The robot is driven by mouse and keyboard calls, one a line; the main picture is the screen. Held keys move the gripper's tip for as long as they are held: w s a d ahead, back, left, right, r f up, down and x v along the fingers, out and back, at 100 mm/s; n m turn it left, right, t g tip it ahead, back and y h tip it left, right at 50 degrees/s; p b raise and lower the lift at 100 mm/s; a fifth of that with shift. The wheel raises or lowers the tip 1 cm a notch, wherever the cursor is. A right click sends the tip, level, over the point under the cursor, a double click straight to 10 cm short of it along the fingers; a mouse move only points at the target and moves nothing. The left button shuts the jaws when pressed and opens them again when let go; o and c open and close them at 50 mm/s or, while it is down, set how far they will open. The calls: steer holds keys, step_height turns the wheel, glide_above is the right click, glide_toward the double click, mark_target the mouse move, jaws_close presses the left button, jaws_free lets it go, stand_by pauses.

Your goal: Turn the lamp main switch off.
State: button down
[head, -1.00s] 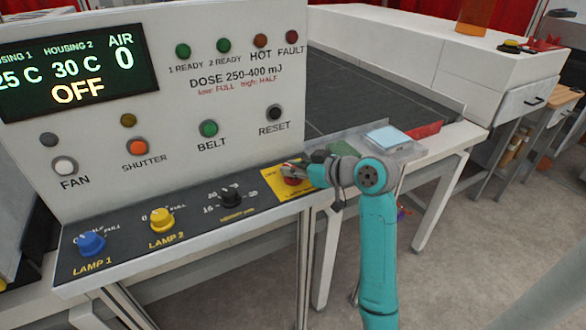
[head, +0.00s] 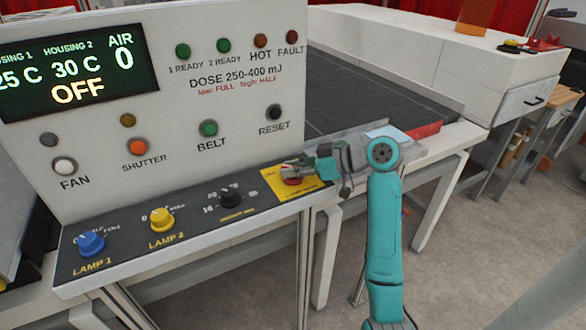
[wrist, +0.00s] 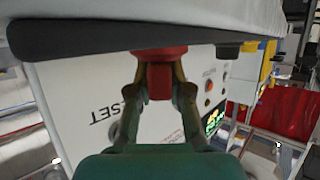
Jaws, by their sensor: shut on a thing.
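The lamp main switch is a red knob (head: 293,181) on a yellow plate (head: 270,179) at the right end of the sloping control strip. In the wrist view the red knob (wrist: 160,78) stands between the two fingers. My gripper (head: 291,170) reaches in from the right and is shut on the knob; it also shows in the wrist view (wrist: 160,92). The gripper hides part of the knob and plate, so I cannot read the knob's set position. The display (head: 75,72) reads OFF, with housings at 25 C and 30 C and AIR 0.
Left along the strip are a black knob (head: 231,197), the yellow LAMP 2 knob (head: 162,219) and the blue LAMP 1 knob (head: 91,243). The RESET button (head: 274,112) is on the upright panel above. The dark belt (head: 365,90) lies behind my arm. Open floor lies at right.

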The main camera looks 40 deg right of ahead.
steer(key=shift+f, duration=0.1)
steer(key=c, duration=1.1)
jaws_free()
steer(key=v, duration=1.2)
